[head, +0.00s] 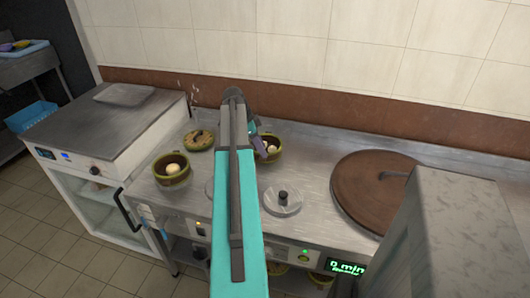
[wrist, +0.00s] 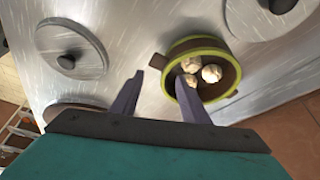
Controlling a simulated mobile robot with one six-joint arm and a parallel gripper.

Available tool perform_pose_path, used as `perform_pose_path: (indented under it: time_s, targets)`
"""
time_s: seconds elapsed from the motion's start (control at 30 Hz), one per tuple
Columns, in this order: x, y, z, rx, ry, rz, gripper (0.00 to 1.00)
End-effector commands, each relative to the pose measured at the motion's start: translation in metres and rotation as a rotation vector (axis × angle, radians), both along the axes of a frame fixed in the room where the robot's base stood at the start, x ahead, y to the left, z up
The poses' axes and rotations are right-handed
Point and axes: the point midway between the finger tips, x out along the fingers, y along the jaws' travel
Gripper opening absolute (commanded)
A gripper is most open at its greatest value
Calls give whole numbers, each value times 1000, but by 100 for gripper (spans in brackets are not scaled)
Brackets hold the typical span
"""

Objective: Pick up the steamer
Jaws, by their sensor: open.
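A small round steamer (head: 274,156) with a green rim stands on the steel counter, partly hidden behind my arm in the head view. In the wrist view the steamer (wrist: 232,84) is brown with a green rim, has a stub handle on its side and holds three pale buns (wrist: 211,73). My gripper (wrist: 158,78) is open. One finger overlaps the steamer's opening and the other is outside its wall, with the stub handle showing between the tips. Whether the fingers touch it, I cannot tell. A second steamer (head: 171,170) with a bun stands further left.
A woven lid (head: 199,139) lies behind the left steamer. A round metal lid with a knob (head: 283,199) is set in the counter. A large brown lid (head: 368,190) lies to the right, beside a grey block (head: 455,230). A brown wall strip runs behind.

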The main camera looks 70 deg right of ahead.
Motion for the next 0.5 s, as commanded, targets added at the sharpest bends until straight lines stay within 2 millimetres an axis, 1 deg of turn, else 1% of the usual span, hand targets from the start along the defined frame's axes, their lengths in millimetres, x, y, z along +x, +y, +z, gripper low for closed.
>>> perform_pose_path:
  time_s: [0.33, 0.5]
  targets:
    - [-13, -7, -29, 2, 1, -1, 41]
    - [-17, -9, -40, 0, 0, -1, 41]
